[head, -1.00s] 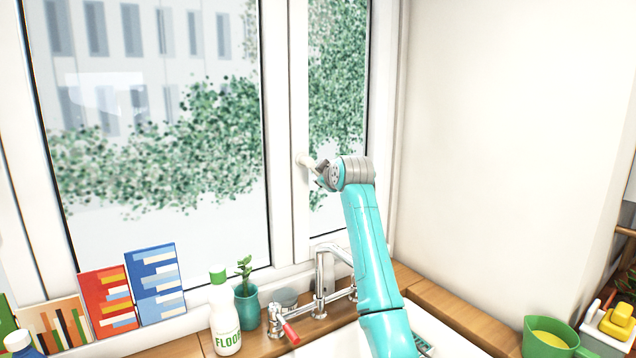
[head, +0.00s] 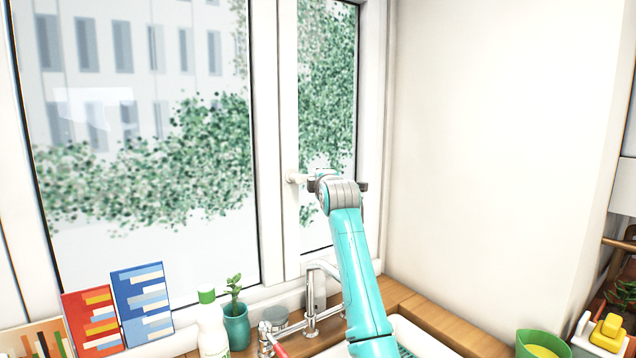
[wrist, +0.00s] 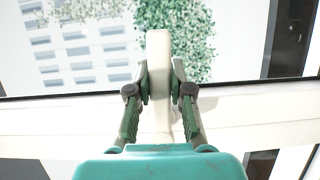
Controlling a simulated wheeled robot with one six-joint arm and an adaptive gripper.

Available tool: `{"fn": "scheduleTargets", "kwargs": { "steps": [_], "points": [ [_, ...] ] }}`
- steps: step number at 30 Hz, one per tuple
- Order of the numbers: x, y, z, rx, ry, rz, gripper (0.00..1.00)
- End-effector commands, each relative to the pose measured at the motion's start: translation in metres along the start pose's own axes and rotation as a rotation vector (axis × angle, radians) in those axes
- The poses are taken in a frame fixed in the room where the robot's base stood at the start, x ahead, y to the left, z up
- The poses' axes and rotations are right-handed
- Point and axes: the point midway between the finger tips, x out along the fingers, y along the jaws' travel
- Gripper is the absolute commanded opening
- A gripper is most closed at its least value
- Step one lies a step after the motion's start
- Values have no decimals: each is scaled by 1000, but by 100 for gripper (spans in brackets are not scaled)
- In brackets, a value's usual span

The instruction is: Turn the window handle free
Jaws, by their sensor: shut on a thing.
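The white window handle (head: 296,177) sits on the frame post between the two panes. In the head view its base shows at the left of my gripper (head: 318,184), and the grip part is mostly hidden behind my wrist. It looks roughly level, pointing right. In the wrist view the pale handle (wrist: 159,75) runs up between the two fingers. My gripper (wrist: 159,88) is shut on it, with one dark pad against each side. The window sash (head: 327,130) looks closed in its frame.
A teal plant pot (head: 236,326), a white bottle (head: 211,325) and upright books (head: 143,305) stand along the sill to the left. A plain wall (head: 490,150) lies to the right.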

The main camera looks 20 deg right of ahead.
Motion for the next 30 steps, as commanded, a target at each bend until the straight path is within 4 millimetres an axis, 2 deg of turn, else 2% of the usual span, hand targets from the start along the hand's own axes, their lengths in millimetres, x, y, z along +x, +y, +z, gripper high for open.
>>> {"fn": "scheduleTargets", "kwargs": {
  "steps": [20,21,23,30],
  "points": [
    [0,4,-1,-52,1,23,0],
    [0,4,-1,-52,1,23,30],
    [0,4,-1,-51,1,23,45],
    [0,4,0,-51,1,22,47]
  ]
}}
